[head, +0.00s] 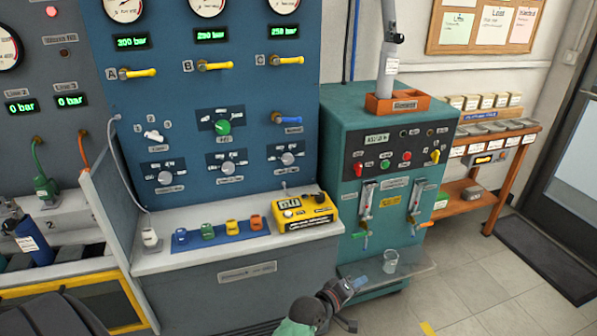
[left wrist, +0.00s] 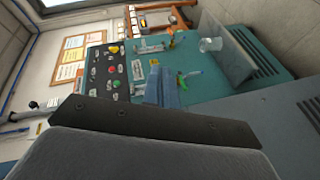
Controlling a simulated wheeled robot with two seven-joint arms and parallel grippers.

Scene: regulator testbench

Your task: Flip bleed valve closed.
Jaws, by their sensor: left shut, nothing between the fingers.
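A blue-handled lever valve (head: 287,118) sits on the blue panel in the head view, below the yellow-handled valve C (head: 287,60). Its handle points right, and its small label is too blurred to read. The teal cabinet has a green-handled valve (head: 361,236) and an orange-handled valve (head: 425,223) under its flow tubes. I cannot tell for certain which valve is the bleed valve. My left gripper (head: 358,284) is shut and empty, low in front of the cabinet and apart from every valve. Its fingers show in the left wrist view (left wrist: 161,86). My right gripper is not in view.
A glass beaker (head: 391,261) stands on the cabinet's low shelf, close to my left gripper. A yellow device (head: 305,212) and several small coloured items on a blue mat (head: 220,239) lie on the bench ledge.

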